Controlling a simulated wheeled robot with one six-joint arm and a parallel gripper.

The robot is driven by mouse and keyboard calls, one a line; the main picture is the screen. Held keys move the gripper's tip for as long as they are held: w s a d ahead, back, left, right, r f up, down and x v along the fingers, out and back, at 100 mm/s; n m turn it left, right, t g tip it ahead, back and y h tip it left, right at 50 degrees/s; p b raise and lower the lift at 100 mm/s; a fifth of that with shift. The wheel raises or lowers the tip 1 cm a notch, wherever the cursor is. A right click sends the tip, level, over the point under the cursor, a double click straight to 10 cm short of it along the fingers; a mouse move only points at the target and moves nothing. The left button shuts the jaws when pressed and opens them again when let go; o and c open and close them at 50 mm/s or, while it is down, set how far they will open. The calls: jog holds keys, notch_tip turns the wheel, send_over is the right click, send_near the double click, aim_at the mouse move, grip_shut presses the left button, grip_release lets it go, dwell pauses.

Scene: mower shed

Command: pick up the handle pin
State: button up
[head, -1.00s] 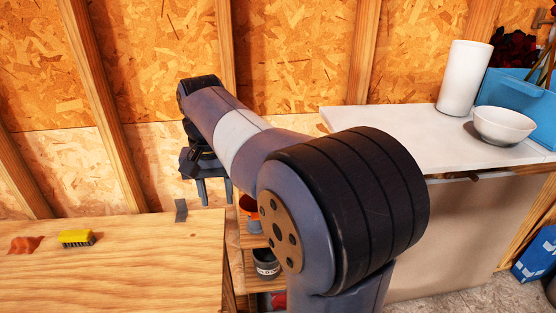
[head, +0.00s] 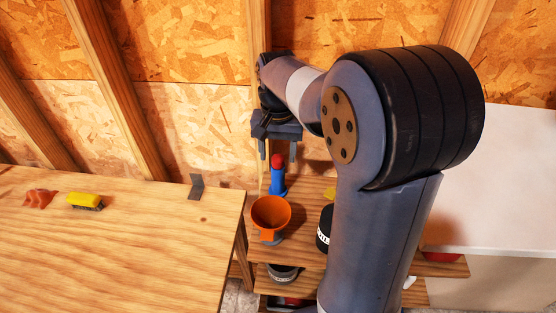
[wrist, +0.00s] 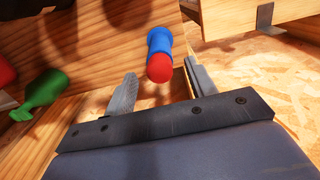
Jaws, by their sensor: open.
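A blue upright piece with a round red top (head: 277,175) stands on the wooden shelf beside the bench. It is the only pin-like thing I see, though I cannot be sure it is the handle pin. In the wrist view its red end (wrist: 160,68) faces the camera, and its blue body lies beyond it. My gripper (head: 278,152) is open and points down just above it. In the wrist view the two fingers (wrist: 160,86) stand apart, one to each side of the red end, with gaps visible. Nothing is held.
An orange funnel (head: 270,215) and a dark labelled jar (head: 325,228) stand nearby on the shelf (head: 300,250). A green object (wrist: 40,92) shows left in the wrist view.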

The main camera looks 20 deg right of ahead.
jog(key=shift+f, duration=0.6)
jog(key=shift+c, duration=0.5)
jog(key=c, duration=0.9)
jog(key=shift+r, duration=0.1)
jog(key=shift+c, duration=0.2)
